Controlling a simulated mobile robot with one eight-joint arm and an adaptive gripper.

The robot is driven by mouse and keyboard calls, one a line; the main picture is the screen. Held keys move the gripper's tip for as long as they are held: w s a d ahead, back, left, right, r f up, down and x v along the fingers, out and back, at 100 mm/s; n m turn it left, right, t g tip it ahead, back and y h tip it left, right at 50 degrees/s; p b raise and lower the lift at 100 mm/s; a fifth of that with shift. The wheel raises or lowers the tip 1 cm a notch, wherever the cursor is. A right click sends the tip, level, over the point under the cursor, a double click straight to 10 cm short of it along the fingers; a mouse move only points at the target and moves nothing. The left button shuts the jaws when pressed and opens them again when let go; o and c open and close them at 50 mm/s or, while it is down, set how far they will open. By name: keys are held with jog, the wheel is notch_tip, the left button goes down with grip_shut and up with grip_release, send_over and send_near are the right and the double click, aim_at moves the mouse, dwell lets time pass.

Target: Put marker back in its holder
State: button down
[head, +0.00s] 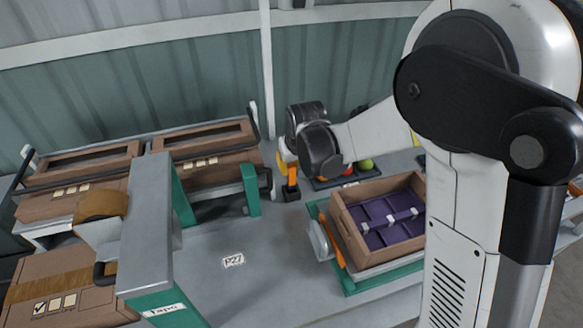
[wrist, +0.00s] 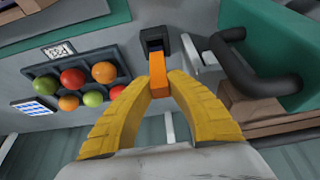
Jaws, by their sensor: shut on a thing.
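The marker (wrist: 158,77) is orange and sits between the yellow fingers of my gripper (wrist: 158,88), which is shut on it. Its far end lies at the small black holder (wrist: 168,47); I cannot tell whether it is inside the opening or just above it. In the head view the orange marker (head: 291,180) looks upright, directly over the black holder (head: 291,195) on the grey bench. My gripper (head: 289,166) is above the holder there, and my dark wrist hides part of the fingers.
A black tray (wrist: 49,70) of red, orange and green tomatoes lies close to the holder. A black bar handle (wrist: 250,75) and cardboard box (wrist: 265,117) are on its other side. A brown crate (head: 350,222) with purple liner stands right. The bench (head: 225,295) is clear in front.

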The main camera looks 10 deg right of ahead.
jog(key=shift+f+b, duration=1.45)
jog(key=shift+f, duration=0.35)
jog(key=c, duration=1.3)
grip_release()
jog(key=shift+c, duration=0.2)
jog(key=c, duration=0.3)
jog(key=shift+r, duration=0.15)
jog(key=shift+r+p, duration=2.5)
jog(key=shift+r, duration=0.95)
